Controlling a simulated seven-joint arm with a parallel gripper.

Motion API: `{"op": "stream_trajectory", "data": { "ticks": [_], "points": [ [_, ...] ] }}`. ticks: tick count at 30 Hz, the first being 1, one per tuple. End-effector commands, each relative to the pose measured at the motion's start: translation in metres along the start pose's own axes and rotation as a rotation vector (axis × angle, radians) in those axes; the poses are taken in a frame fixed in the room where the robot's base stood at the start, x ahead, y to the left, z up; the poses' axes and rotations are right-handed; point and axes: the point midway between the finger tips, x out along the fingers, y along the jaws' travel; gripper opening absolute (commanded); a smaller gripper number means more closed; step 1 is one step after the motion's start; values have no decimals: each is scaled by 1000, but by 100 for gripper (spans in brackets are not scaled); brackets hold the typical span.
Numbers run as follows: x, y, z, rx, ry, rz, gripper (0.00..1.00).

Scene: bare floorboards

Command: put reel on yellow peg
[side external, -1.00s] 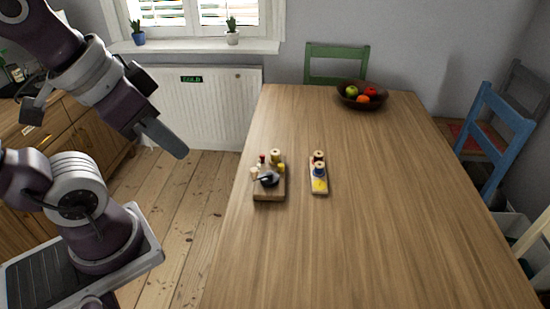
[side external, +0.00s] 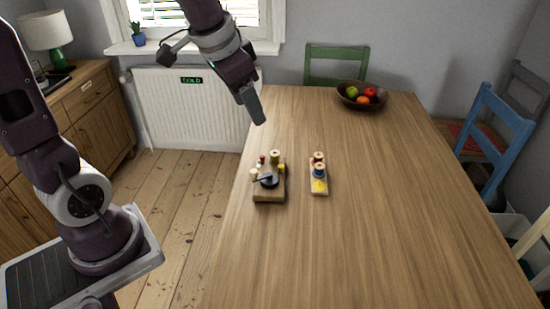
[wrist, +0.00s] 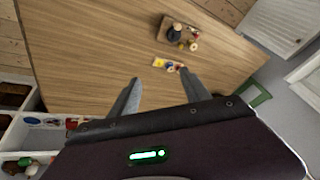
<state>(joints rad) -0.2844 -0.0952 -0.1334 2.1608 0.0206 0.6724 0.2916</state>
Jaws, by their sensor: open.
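A narrow pale board (side external: 319,191) lies on the table, with a bright yellow part (side external: 318,185) at its near end. Reels with tan tops (side external: 319,166) stand on its middle and far end; the middle one has a blue band. The yellow part also shows in the wrist view (wrist: 159,62), with a blue part (wrist: 169,65) beside it. Whether the yellow part is an upright peg is too small to tell. My gripper (side external: 258,118) is open and empty, above the table's left edge, behind and left of the board. Its two fingers show in the wrist view (wrist: 160,76).
A wooden block (side external: 268,197) left of the board carries a black round item (side external: 269,181) and several small coloured pieces. A fruit bowl (side external: 361,97) stands at the table's far end. Chairs stand around the far and right sides. The table's right and near areas are clear.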

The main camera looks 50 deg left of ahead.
Motion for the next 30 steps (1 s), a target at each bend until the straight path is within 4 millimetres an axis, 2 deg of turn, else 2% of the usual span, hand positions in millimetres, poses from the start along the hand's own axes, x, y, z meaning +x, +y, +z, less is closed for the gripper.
{"op": "stream_trajectory", "data": {
  "ticks": [1,2,3,5,6,9,12,15,17,30],
  "points": [
    [33,-19,-18,16,-29,14,55],
    [54,-31,-30,30,-36,23,55],
    [83,-46,-42,48,-42,40,55],
    [130,-71,-53,63,-45,68,55],
    [162,-86,-57,69,-42,88,55],
    [235,-120,-55,65,-22,129,55],
    [288,-141,-45,49,2,154,55],
    [316,-152,-38,36,18,164,55],
    [324,-154,-35,34,22,167,55],
    [390,-140,-40,35,21,168,55]
  ]
}}
